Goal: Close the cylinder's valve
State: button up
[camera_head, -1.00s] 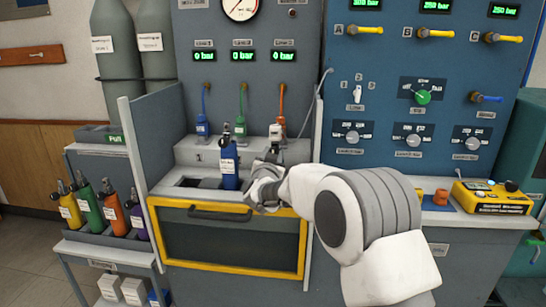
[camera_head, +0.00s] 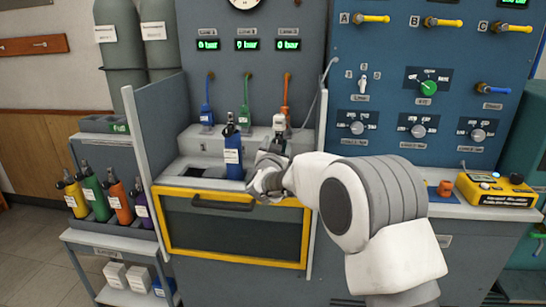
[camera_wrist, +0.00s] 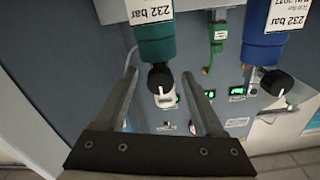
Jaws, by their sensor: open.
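In the head view, a blue cylinder (camera_head: 232,155) with a dark top stands upright on the bench above the drawer. My gripper (camera_head: 271,152) is just right of it, and its fingers are partly hidden and small there. In the wrist view, my gripper (camera_wrist: 160,73) is open. A black valve knob (camera_wrist: 160,77) under a teal cylinder body (camera_wrist: 154,42), labelled 232 bar, appears between the fingers. I cannot tell whether they touch it. A blue cylinder body (camera_wrist: 263,45) with its own black knob (camera_wrist: 278,82) shows to the right.
The line displays (camera_head: 247,45) read 0 bar above blue, green and orange hoses. A grey side panel (camera_head: 165,125) bounds the bench on the left. A rack (camera_head: 120,232) holds several coloured cylinders. A yellow device (camera_head: 495,190) lies on the right counter.

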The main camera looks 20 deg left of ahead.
jog(key=p+v, duration=0.2)
jog(key=v, duration=1.5)
jog(key=shift+w+d+r, duration=0.1)
jog(key=shift+d+r, duration=0.05)
jog(key=s+d+r+n+g+y, duration=0.1)
jog(key=s+d+r+g, duration=0.15)
jog(key=d, duration=0.65)
jog(key=s+d+r+n+g, duration=0.1)
jog(key=s+d+r+g, duration=0.2)
jog(key=d, duration=0.5)
jog(key=s+d+f+m+g+h, duration=0.1)
jog(key=s+d+f+g+h, duration=0.15)
jog(key=s+d, duration=0.85)
jog(key=s+d+f+m+g+h, duration=0.1)
jog(key=s+d+g+h, duration=0.25)
jog(key=s+d, duration=0.7)
notch_tip(320, 180, up, 20)
jog(key=y+p, duration=0.1)
jog(key=p, duration=2)
